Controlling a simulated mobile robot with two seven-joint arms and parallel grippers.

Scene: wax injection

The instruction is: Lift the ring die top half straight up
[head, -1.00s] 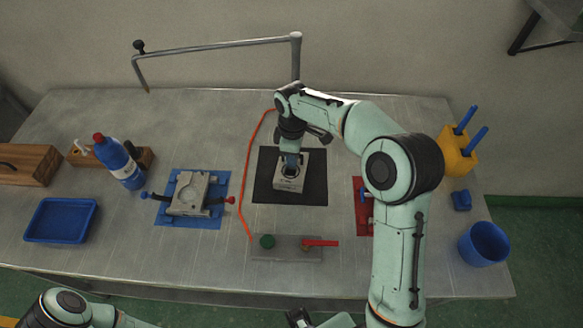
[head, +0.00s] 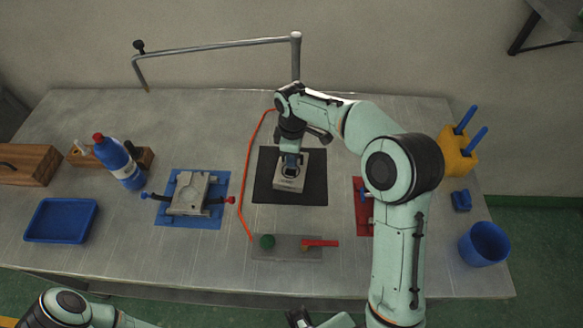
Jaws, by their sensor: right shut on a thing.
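The ring die top half (head: 289,184) is a grey metal block over the black mat (head: 310,192) in the middle of the table. My right gripper (head: 291,165) points down from above and is shut on it. The gripper and wrist hide the block's back part. I cannot tell whether it is clear of the mat. Another grey metal die piece (head: 190,194) with a recess lies on the blue mat (head: 203,222) to the left. My left arm shows at the bottom left, but its gripper is not clearly in view.
A grey plate with a green knob and red lever (head: 287,247) lies in front of the mat. An orange hose (head: 244,190) runs at its left. A blue tray (head: 61,220) and bottle (head: 117,160) stand left; a blue cup (head: 484,244) and yellow holder (head: 457,155) stand right.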

